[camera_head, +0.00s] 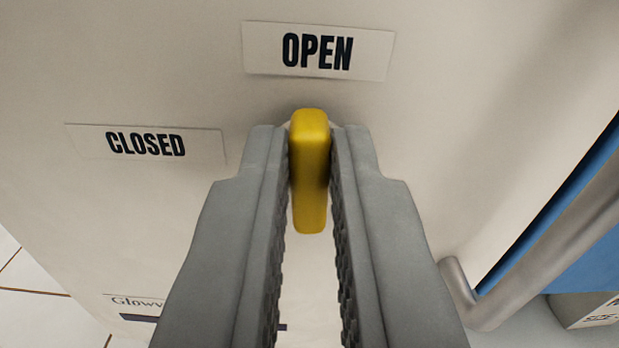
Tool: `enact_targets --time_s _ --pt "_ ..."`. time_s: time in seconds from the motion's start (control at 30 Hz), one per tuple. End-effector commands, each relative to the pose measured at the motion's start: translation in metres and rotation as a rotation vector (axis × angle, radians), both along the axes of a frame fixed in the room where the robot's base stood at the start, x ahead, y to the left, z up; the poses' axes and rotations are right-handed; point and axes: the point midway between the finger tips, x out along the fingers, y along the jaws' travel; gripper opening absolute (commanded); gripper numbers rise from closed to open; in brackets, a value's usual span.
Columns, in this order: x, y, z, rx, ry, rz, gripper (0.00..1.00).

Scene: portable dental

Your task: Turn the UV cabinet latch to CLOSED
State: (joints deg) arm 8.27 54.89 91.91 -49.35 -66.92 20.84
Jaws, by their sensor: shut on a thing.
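The yellow latch (310,190) is on the pale front of the UV cabinet (440,130). It stands in line with the view, its far end toward the OPEN label (318,52). The CLOSED label (145,145) is to the left of the latch and a little lower than the OPEN label. My gripper (311,140) is shut on the latch, with one grey finger against each side near its far end. The latch's mount on the cabinet is mostly hidden behind the latch and fingers.
A metal bar handle (540,255) runs along the right side, beside a blue surface (610,245). A partly hidden printed label (135,303) is at lower left. White floor tiles (25,290) show at the left edge. The cabinet front around the latch is clear.

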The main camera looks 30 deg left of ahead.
Motion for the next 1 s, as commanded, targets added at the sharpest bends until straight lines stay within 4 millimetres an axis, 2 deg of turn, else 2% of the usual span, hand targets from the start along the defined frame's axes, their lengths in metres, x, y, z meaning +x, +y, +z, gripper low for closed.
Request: enact_targets --time_s 0.27,1.0 --pt "-0.0014 0.0017 -0.0004 -0.159 -0.115 0.000 0.00" --pt "-0.0052 0.0065 -0.0054 -0.727 -0.527 0.001 0.00"
